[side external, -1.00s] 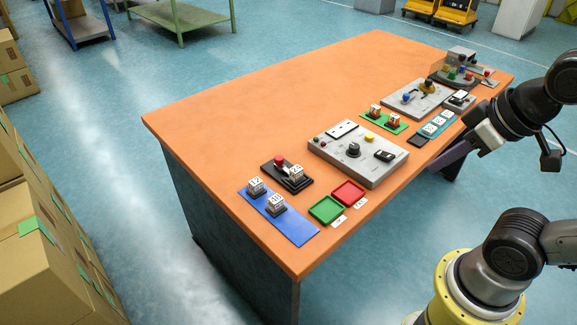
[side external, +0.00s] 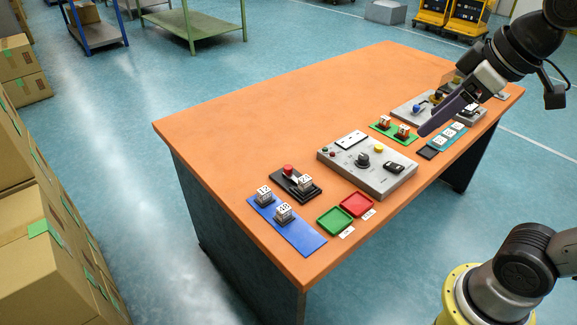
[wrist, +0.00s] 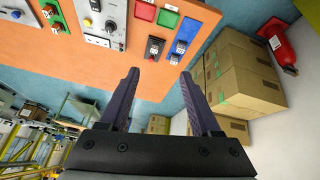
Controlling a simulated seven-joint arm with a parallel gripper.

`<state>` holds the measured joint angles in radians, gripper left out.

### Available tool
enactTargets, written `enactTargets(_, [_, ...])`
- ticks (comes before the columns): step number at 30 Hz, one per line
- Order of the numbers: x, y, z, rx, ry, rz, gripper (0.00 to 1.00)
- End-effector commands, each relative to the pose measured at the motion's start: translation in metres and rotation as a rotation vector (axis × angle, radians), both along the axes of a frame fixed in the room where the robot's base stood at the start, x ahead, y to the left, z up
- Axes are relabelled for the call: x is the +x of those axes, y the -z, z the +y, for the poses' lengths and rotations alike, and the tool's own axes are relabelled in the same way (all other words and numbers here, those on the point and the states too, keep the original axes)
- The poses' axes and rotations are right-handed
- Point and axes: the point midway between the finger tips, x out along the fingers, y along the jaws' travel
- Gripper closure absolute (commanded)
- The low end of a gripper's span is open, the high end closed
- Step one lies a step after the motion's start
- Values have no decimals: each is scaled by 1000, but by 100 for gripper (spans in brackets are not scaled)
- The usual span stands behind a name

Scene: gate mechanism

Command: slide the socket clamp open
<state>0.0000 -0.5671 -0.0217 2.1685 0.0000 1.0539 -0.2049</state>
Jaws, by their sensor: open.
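The socket clamp appears to be the small black fixture (side external: 310,191) on the near left part of the orange table, with a red knob (side external: 288,169) and a white numbered cube (side external: 305,182) on it. The fixture also shows in the wrist view (wrist: 155,46), beyond my fingertips; its slide position is too small to tell. My gripper (side external: 424,131) is above the table's right side in the side view, well apart from the fixture. Its two purple fingers are spread and empty in the wrist view (wrist: 160,74).
A blue mat (side external: 305,240) with two numbered cubes lies in front of the fixture. Green (side external: 334,221) and red (side external: 356,204) trays and a grey control panel (side external: 372,180) stand to its right. The table's left and back area (side external: 270,120) is clear.

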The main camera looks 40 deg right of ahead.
Motion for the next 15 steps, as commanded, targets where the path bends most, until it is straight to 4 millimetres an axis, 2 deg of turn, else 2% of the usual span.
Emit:
enactTargets(1, [18, -11, 0, -10, -17, 11, 36])
enactTargets(3, [41, -24, 0, -24, -43, 28, 36])
enactTargets(7, [89, -40, 0, -47, -91, 64, 36])
enactTargets(11, [138, -44, 0, -64, -131, 105, 36])
enactTargets(15, [191, -36, 0, -79, -171, 153, 36])
